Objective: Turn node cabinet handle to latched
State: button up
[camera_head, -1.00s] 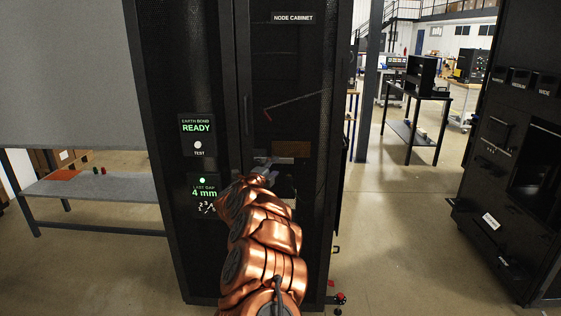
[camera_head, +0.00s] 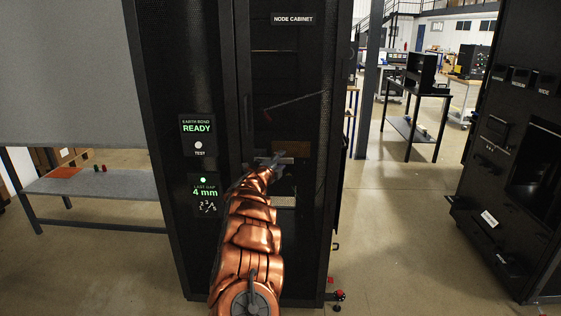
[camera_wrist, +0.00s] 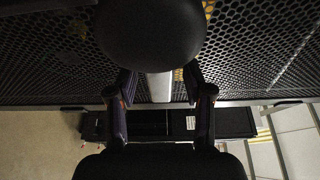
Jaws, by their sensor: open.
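The node cabinet (camera_head: 294,60) is a tall black cabinet with a mesh door, seen in the head view under its white label. A slim dark vertical bar, perhaps its handle (camera_head: 247,115), shows at the door's left edge. My gripper (camera_head: 272,161) is in front of the door, lower and to the right of that bar. In the wrist view, my gripper (camera_wrist: 158,86) has its two fingers apart, with a pale upright bar (camera_wrist: 158,88) between them. I cannot tell whether the fingers touch this bar, or whether it is the handle. My arm hides part of the lower door.
Left of the door, a panel reads READY (camera_head: 197,128) and 4 mm (camera_head: 204,192). A grey bench (camera_head: 110,184) stands at left. A black rack (camera_head: 500,150) stands at right, with open floor (camera_head: 400,230) between. A thin red-ended rod (camera_head: 290,103) crosses the door.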

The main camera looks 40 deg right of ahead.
grip_shut()
dwell(0.5)
